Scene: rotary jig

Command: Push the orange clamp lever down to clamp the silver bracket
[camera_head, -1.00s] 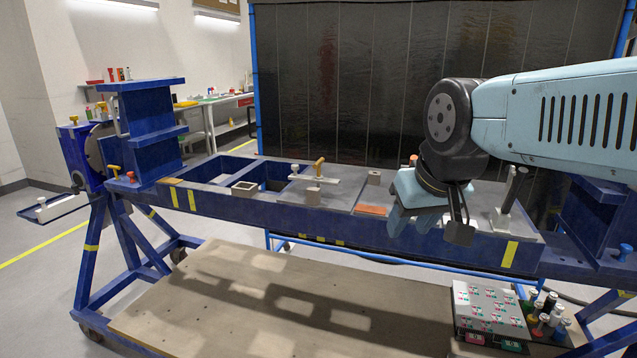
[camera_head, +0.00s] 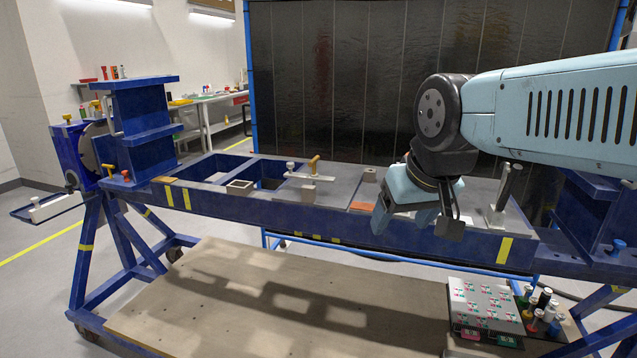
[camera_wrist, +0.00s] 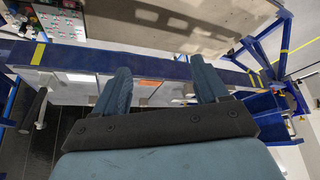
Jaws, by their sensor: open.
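The orange clamp lever (camera_head: 315,163) stands upright on the blue beam's top, left of my gripper in the head view. A flat silver bracket (camera_head: 308,177) lies at its foot; I cannot tell whether they touch. My gripper (camera_head: 385,218) is at the beam's front edge, to the right of the lever and apart from it, with its pale blue fingers pointing down and left. In the wrist view my gripper (camera_wrist: 160,66) shows two fingers spread apart with nothing between them. I cannot make out the orange lever in the wrist view.
A black-handled lever (camera_head: 509,181) stands on a plate right of my gripper. A brown-orange pad (camera_head: 363,206) lies on the beam between lever and gripper. A blue upright (camera_head: 143,120) rises at the left end. A board with small bottles (camera_head: 485,303) sits low right.

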